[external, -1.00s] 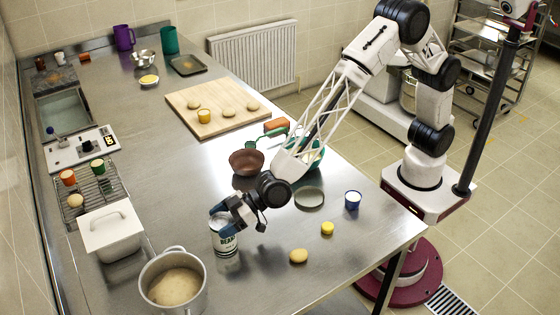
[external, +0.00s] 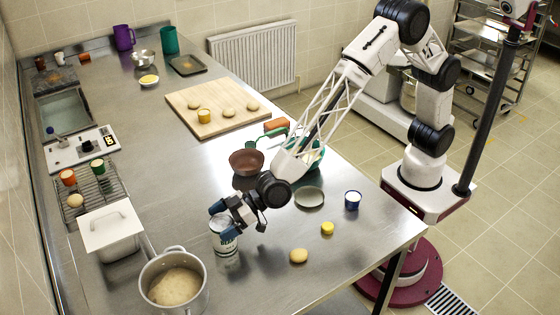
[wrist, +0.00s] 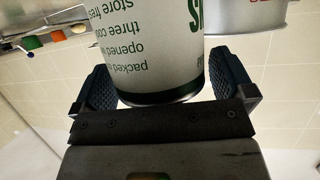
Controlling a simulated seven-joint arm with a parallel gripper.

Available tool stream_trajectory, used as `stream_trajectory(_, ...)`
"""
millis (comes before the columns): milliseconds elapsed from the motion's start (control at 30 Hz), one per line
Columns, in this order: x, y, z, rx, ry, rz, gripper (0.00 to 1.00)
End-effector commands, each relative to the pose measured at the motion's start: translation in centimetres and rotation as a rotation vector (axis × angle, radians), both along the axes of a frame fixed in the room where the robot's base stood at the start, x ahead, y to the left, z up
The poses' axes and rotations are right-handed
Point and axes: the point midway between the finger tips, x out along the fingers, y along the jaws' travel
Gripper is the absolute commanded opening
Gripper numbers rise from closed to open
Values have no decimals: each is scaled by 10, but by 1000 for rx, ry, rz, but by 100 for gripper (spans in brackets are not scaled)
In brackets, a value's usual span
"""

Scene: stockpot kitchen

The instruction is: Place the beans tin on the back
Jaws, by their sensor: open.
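The beans tin (external: 227,246), white with dark green lettering, stands upright on the steel worktop left of the arm. My gripper (external: 222,221) is at the upper part of the tin, with its dark blue fingers on either side. In the wrist view the tin (wrist: 150,45) fills the space between the two open fingers of my gripper (wrist: 163,78). Narrow gaps show between the fingers and the tin's sides. The fingers cover part of the tin's label in the external view.
A stockpot (external: 199,300) and a white lidded box (external: 112,240) stand left of the tin. A brown bowl (external: 247,163) is behind it, with a chopping board (external: 228,123) farther back. A potato (external: 299,256) and a yellow item (external: 327,228) lie right. Worktop between is clear.

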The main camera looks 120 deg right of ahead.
Motion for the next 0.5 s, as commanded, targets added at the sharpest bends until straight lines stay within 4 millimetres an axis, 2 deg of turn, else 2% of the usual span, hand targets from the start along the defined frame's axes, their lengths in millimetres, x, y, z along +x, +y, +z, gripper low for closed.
stream_trajectory(267,-14,2,7,0,-1,0,100)
stream_trajectory(500,-37,6,16,0,0,0,100)
